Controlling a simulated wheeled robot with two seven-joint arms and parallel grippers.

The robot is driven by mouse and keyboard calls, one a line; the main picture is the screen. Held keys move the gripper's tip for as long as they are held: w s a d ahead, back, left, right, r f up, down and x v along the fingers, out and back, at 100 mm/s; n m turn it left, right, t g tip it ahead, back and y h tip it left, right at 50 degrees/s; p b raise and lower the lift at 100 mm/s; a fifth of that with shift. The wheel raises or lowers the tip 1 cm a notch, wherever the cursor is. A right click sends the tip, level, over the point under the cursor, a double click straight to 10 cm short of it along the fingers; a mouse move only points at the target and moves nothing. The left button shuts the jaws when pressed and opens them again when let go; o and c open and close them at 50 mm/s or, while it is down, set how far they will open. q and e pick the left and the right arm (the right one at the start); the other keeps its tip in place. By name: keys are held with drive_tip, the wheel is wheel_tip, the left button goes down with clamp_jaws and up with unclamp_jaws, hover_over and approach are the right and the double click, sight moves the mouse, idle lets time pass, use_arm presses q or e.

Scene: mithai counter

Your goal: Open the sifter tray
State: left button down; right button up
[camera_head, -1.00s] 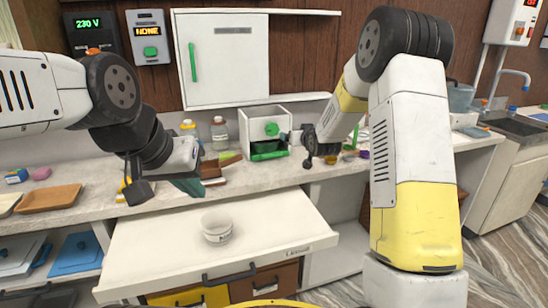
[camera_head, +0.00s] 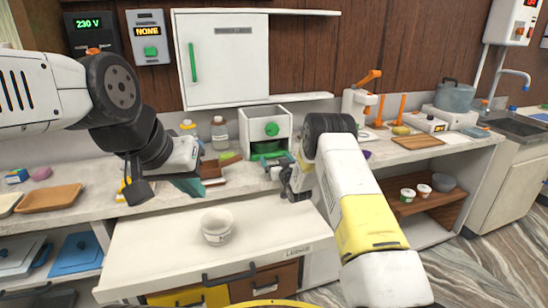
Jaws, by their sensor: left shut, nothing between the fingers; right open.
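The sifter is a white box (camera_head: 284,116) with a round green knob (camera_head: 271,129) on its front, on the counter against the back wall. Its green tray (camera_head: 262,148) sits in the opening at the bottom of the box. My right gripper (camera_head: 278,166) is open just in front of the tray, at its right side, and hides part of it. I cannot tell whether the fingers touch the tray. My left gripper (camera_head: 192,188) is shut and empty, over the counter's front edge to the left of the sifter.
A pulled-out white drawer (camera_head: 150,250) with a white cup (camera_head: 216,226) in it juts out below the counter (camera_head: 90,203). A clear jar (camera_head: 220,133) stands left of the sifter. A white cabinet (camera_head: 225,60) with a green handle hangs above.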

drive_tip(key=shift+x, duration=1)
drive_tip(key=shift+c, duration=0.2)
drive_tip(key=c, duration=1.7)
